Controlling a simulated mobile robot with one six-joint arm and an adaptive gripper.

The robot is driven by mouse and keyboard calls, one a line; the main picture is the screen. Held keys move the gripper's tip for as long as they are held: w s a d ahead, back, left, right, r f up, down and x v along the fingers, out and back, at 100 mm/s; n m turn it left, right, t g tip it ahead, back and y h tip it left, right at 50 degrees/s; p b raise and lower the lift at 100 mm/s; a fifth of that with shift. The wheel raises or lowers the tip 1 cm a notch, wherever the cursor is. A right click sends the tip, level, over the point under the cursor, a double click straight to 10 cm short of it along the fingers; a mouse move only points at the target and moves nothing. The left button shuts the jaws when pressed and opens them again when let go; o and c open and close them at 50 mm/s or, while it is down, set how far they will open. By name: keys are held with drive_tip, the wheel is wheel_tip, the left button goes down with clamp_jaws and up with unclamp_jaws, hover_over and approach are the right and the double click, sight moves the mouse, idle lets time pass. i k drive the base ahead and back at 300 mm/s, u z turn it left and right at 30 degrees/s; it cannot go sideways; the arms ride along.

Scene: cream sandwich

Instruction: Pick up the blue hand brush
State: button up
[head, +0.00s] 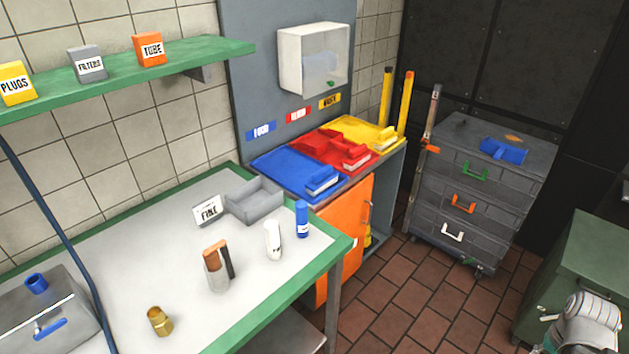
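A blue block with a pale bristle-like side (321,180), which looks like the blue hand brush, lies on the front right part of a blue mat (280,165). The mat is on the bench top behind the worktable. Another blue piece (503,150) lies on top of the grey drawer cabinet; I cannot tell whether it is a brush or a dustpan. No gripper fingers can be made out in the head view.
Red (318,146) and yellow (352,132) mats with matching tools lie beside the blue one. The green-edged worktable (110,270) holds a grey bin (254,203), bottles and a brass fitting (159,321). The drawer cabinet (480,190) stands right. Tiled floor (400,290) between is clear.

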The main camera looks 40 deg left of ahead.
sight(326, 176)
drive_tip(key=u, duration=1.5)
